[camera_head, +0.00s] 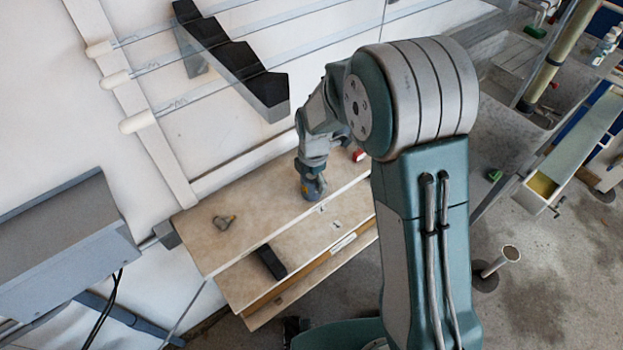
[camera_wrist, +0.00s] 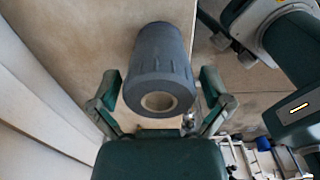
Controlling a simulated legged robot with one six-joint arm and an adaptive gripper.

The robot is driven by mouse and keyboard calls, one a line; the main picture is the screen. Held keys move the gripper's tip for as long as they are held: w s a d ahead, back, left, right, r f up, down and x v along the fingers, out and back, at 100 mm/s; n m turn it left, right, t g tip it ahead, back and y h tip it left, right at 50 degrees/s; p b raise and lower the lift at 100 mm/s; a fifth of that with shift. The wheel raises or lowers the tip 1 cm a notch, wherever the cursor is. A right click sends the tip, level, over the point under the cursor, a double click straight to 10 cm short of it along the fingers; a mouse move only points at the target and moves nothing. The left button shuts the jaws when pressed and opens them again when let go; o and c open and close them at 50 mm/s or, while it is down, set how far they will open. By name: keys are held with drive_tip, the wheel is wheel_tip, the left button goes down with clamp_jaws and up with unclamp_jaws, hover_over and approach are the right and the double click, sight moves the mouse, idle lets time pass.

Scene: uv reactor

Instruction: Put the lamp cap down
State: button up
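The lamp cap, a dark grey ribbed cylinder (camera_wrist: 160,62) with a pale round hole in its near end, is in the middle of the wrist view. My gripper (camera_wrist: 162,86) has one finger on each side of it, spread wide, with a thin gap seeming to show on both sides. In the head view my gripper (camera_head: 313,188) is low over the right part of the beige bench top (camera_head: 265,215). The cap is hard to tell apart from the gripper there. Whether its far end touches the bench is hidden.
A small red item (camera_head: 358,155) is right of my gripper. Glass tubes with white ends (camera_head: 137,122) and a black stepped holder (camera_head: 235,65) stand behind.

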drive_tip(key=shift+r, duration=0.1)
wheel_tip(320, 180, up, 7)
drive_tip(key=shift+w+d+r, duration=0.1)
drive_tip(key=shift+r, duration=0.1)
drive_tip(key=shift+d+r+m, duration=0.15)
drive_tip(key=shift+r+m, duration=0.15)
drive_tip(key=shift+r, duration=0.1)
drive_tip(key=s+d+r+m+t, duration=0.2)
drive_tip(key=s+d+r+m, duration=0.2)
drive_tip(key=s+m, duration=0.3)
drive_tip(key=s+d+r+m+t, duration=0.2)
drive_tip(key=s+d+r+m, duration=0.1)
drive_tip(key=s+r+m, duration=0.4)
drive_tip(key=s+d+r+m+t, duration=0.1)
drive_tip(key=s+d+r+m, duration=0.3)
drive_tip(key=s+m, duration=0.4)
drive_tip(key=shift+s+d+r+m+t, duration=0.2)
drive_tip(key=shift+d+r+m+t, duration=0.15)
drive_tip(key=shift+r+m, duration=0.55)
drive_tip(key=shift+f, duration=0.25)
drive_tip(key=shift+c, duration=0.3)
